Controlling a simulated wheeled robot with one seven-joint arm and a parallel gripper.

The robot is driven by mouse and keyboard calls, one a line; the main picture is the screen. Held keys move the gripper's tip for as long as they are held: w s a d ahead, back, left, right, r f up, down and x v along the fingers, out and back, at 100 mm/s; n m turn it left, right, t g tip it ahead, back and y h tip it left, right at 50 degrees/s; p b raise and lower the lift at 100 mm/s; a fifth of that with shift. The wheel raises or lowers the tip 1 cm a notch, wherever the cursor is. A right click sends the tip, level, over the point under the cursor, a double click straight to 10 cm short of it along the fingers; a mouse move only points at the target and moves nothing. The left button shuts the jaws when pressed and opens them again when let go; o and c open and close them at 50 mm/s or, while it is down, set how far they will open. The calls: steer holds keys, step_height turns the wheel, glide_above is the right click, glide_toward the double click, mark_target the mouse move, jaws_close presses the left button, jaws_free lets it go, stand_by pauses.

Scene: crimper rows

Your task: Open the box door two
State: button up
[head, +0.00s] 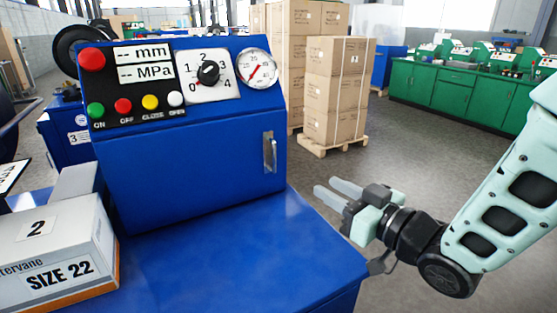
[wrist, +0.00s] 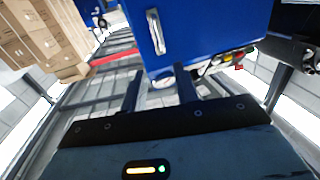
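A blue machine box (head: 190,160) stands on a blue bench, its sloped top carrying the control panel. A silver vertical handle (head: 269,153) sits on its front face near the right edge. In the wrist view the handle (wrist: 155,32) is ahead, on the blue face (wrist: 205,30). The face looks closed. My gripper (head: 324,187) is right of and lower than the handle, apart from it, with its fingers pointing left. In the wrist view my gripper (wrist: 160,88) is open, with nothing between its fingers.
A white carton (head: 60,260) marked 2 and SIZE 22 lies on the bench (head: 240,260) at the left. Stacked brown cartons (head: 335,90) stand on a pallet behind. Green cabinets (head: 455,90) are at the back right. The floor (head: 400,150) between is clear.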

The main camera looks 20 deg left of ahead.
mark_target(275, 157)
steer(key=p+x, duration=0.2)
steer(key=x, duration=1.4)
steer(key=shift+p, duration=0.35)
jaws_close()
